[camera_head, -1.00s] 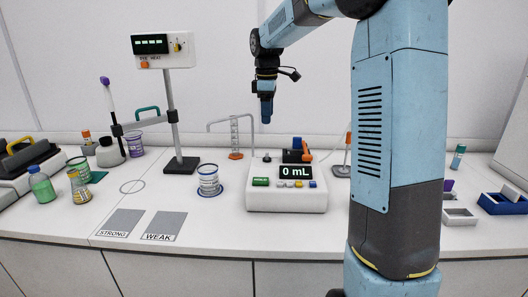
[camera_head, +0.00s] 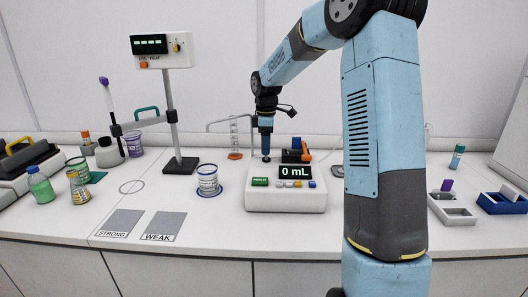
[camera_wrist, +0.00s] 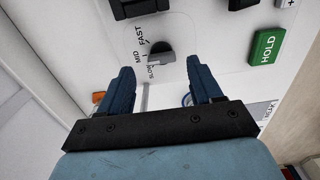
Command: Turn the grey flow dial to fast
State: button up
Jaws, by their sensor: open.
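The grey flow dial (camera_wrist: 161,50) is a small round knob on the white panel in the wrist view. The printed words SLOW, MID and FAST curve beside it on its left side. I cannot tell for certain which word it points to. My gripper (camera_wrist: 160,68) is open, with its two blue fingers apart and the dial between and just beyond their tips. In the head view my gripper (camera_head: 266,153) points down at the back left of the white dispenser (camera_head: 287,203), whose screen reads 0 mL. There the fingertips hide the dial.
The green HOLD button (camera_wrist: 267,47) is to the right of the dial. A black and orange part (camera_head: 297,155) stands at the dispenser's back. The bench front is mostly clear.

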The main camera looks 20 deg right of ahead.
aim_at(266, 157)
jog(key=shift+f, duration=1.5)
jog(key=shift+c, duration=0.5)
jog(key=shift+r, duration=0.1)
jog(key=c, duration=0.9)
jog(key=shift+a, duration=0.1)
jog(key=shift+c, duration=0.3)
